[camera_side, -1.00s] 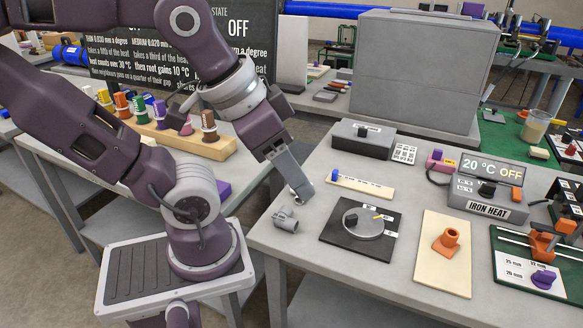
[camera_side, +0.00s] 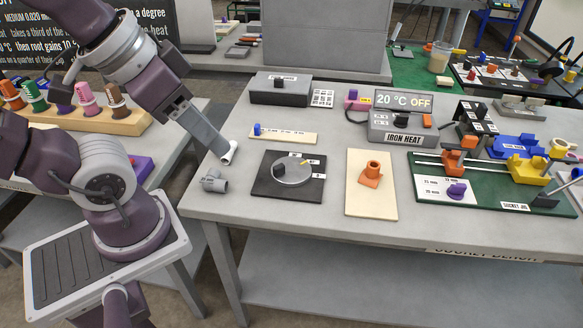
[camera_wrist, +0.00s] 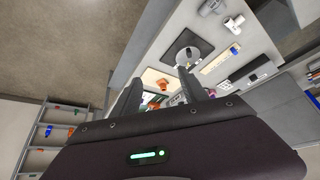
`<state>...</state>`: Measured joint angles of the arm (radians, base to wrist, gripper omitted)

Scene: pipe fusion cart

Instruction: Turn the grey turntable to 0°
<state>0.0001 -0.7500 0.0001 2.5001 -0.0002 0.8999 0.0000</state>
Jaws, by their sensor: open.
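The grey turntable (camera_side: 293,174) is a round disc on a black square base (camera_side: 262,188). It has a dark knob (camera_side: 279,168) left of its middle, a yellow mark towards the upper right, and small white labels at the base's right side. My gripper (camera_side: 226,156) is at the left of the bench, up and left of the turntable and apart from it. In the wrist view my gripper (camera_wrist: 160,88) shows two dark fingers spread apart with nothing held, and the turntable (camera_wrist: 186,55) lies beyond them. The label text is too small to read.
A grey pipe fitting (camera_side: 214,181) and a white piece (camera_side: 230,152) lie near my gripper. A cream strip with a blue slider (camera_side: 283,136) lies behind the turntable. An orange fitting (camera_side: 371,174) stands on a cream board to the right. The iron heat box (camera_side: 404,125) stands behind.

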